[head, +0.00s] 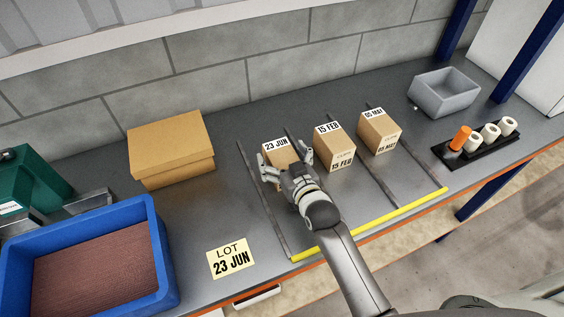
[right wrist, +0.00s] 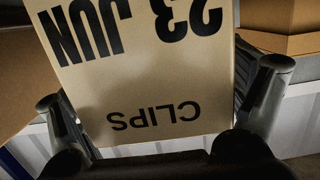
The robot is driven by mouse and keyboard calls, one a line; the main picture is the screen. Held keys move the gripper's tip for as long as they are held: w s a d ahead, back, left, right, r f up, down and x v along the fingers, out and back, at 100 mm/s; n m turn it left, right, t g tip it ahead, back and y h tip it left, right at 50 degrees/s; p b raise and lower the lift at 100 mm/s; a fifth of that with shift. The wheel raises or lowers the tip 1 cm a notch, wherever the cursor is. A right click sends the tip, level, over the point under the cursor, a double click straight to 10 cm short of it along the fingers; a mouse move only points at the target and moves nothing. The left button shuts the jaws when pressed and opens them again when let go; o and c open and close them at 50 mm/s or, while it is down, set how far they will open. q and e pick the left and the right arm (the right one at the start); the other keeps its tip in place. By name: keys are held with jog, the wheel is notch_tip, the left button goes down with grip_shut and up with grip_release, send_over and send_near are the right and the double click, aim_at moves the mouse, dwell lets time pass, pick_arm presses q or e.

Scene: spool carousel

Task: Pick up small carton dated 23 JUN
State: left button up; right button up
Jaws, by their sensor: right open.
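The small carton dated 23 JUN (head: 277,148) stands in the leftmost lane on the grey bench in the head view. In the right wrist view the carton (right wrist: 150,85) fills the middle, with 23 JUN and CLIPS upside down on its face. My right gripper (head: 285,165) is open, with one finger on either side of the carton. In the right wrist view the right gripper (right wrist: 165,115) shows its fingers left and right of the carton; I cannot tell whether they touch it. My left gripper is not in view.
Cartons dated 15 FEB (head: 335,147) and 05 MAY (head: 379,133) stand in lanes to the right. A yellow strip (head: 370,224) runs along the lane fronts. A LOT 23 JUN card (head: 230,258), blue bin (head: 160,255), larger box (head: 170,150), grey bin (head: 443,103) and spool tray (head: 470,163) surround them.

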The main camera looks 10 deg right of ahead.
jog(key=shift+s, duration=0.1)
jog(key=c, duration=1.3)
jog(key=shift+r, duration=0.2)
